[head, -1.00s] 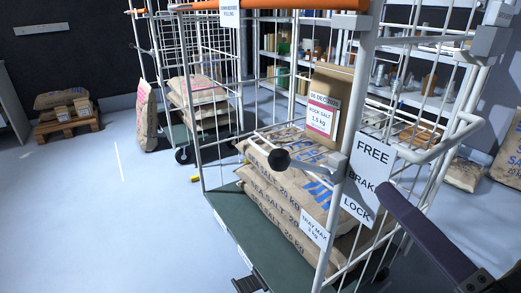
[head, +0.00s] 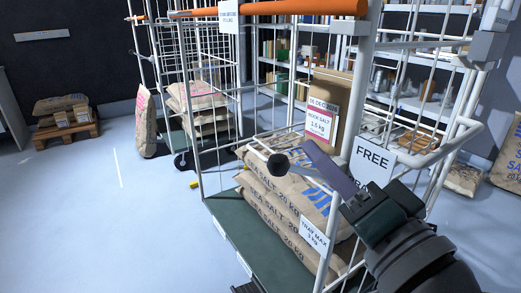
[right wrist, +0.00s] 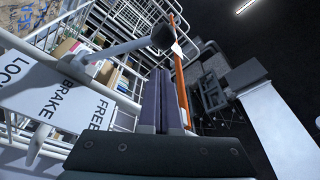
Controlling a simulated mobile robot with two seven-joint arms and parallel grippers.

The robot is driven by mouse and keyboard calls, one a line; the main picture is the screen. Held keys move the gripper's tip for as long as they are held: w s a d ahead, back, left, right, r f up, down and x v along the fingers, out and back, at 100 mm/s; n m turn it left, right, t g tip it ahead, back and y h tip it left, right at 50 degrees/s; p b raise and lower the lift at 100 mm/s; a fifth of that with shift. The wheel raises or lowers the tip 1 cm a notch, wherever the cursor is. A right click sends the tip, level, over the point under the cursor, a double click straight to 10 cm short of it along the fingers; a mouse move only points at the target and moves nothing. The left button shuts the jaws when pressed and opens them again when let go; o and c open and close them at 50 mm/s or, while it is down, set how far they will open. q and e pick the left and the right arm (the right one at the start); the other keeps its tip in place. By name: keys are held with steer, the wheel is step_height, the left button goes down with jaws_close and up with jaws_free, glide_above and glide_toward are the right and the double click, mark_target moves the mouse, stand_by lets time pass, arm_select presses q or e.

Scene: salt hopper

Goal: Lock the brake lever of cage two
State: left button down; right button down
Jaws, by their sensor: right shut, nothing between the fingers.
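The brake lever (head: 305,172) is a pale rod with a black knob (head: 278,164) on the near cage's front post. It sticks out to the left, roughly level. A white plate (head: 372,160) beside it reads FREE; my gripper covers most of its lower words. In the right wrist view the plate (right wrist: 62,88) reads FREE, BRAKE and LOCK, and the knob (right wrist: 162,36) shows beyond my fingertips. My right gripper (head: 314,150) is shut and empty, its fingertips close to the lever, right of the knob. I cannot tell whether they touch. My left gripper is out of view.
The near cage (head: 228,238) holds stacked salt sacks (head: 285,205) and has an orange top bar (head: 300,8). A rock salt bag (head: 322,112) stands inside it. Another cage (head: 195,60) stands behind. The floor (head: 90,220) at left is clear.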

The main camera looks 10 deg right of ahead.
steer(key=shift+w+a+f, duration=0.15)
steer(key=shift+a+f, duration=0.3)
steer(key=shift+a, duration=0.25)
steer(key=shift+f, duration=0.1)
steer(key=shift+a+f+n+b, duration=0.2)
steer(key=shift+f+n+b, duration=0.1)
steer(key=shift+n+b, duration=0.15)
steer(key=shift+f, duration=0.1)
step_height(320, 180, down, 11)
steer(key=a+n+y+b, duration=0.1)
steer(key=n+y+b, duration=0.3)
steer(key=n+b, duration=0.6)
steer(key=shift+s+n+y, duration=0.3)
steer(key=shift+n+y, duration=0.1)
steer(key=shift+n, duration=1.75)
steer(key=shift+r, duration=0.2)
